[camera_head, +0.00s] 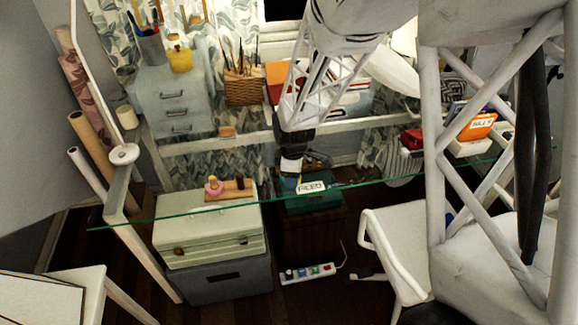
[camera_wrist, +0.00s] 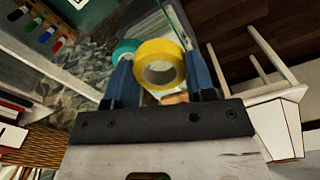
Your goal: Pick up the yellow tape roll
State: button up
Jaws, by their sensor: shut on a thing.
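The yellow tape roll (camera_wrist: 153,50) sits between the two blue fingers of my gripper (camera_wrist: 160,68) in the wrist view. My gripper is shut on it, with a finger at each side of the roll and its round hole facing the camera. In the head view my gripper (camera_head: 290,182) hangs over the glass edge near a white lettered label (camera_head: 311,187). The roll is hard to make out there. A teal roll (camera_wrist: 122,49) shows behind the left finger in the wrist view.
A white chair (camera_head: 395,240) stands to the right. The glass edge (camera_head: 170,218) crosses the middle.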

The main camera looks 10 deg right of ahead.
aim_at(239, 176)
jog(key=shift+s+r, duration=0.1)
jog(key=shift+s, duration=1.05)
jog(key=shift+w+a+r+m, duration=0.25)
jog(key=shift+w+a+m, duration=0.05)
jog(key=shift+a, duration=0.2)
jog(key=shift+w+a+r+m, duration=1)
jog(key=shift+a+m, duration=0.4)
jog(key=shift+a, duration=1)
jog(key=shift+w+a+r+m, duration=0.8)
jog(key=shift+a+r+m, duration=0.55)
jog(key=shift+a, duration=1.1)
jog(key=shift+w+a+r+m, duration=0.95)
jog(key=shift+a+m, duration=0.5)
jog(key=shift+a, duration=0.95)
jog(key=shift+f, duration=0.4)
jog(key=shift+f, duration=2.95)
jog(key=shift+f, duration=0.2)
